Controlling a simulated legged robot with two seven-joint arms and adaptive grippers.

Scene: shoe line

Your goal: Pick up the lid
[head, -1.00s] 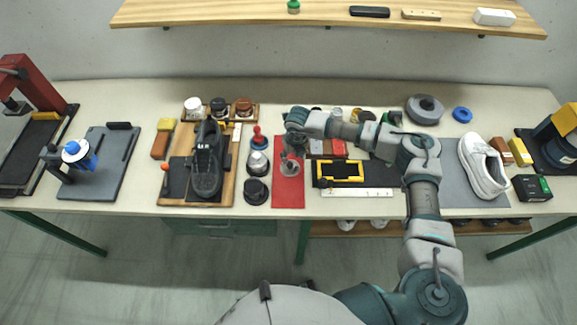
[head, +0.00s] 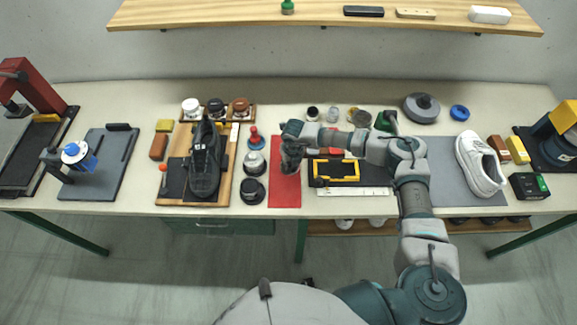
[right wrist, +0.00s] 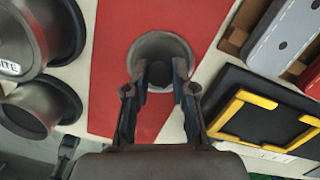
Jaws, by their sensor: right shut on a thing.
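The lid (right wrist: 173,43) is a round grey piece with a dark knob, over the red mat (right wrist: 112,60) in the right wrist view. My right gripper (right wrist: 160,80) is shut on the lid's knob, one finger on each side. In the head view my right gripper (head: 290,165) points down over the red mat (head: 285,190) and mostly hides the lid. I cannot tell whether the lid touches the mat. My left gripper is in neither current view.
Two round dark-and-grey pots (head: 253,191) stand just left of the mat. A board with a black shoe (head: 205,165) is farther left. A black tray with a yellow frame (head: 337,172) and a white ruler (head: 350,191) lie close on the right. The mat's front part is clear.

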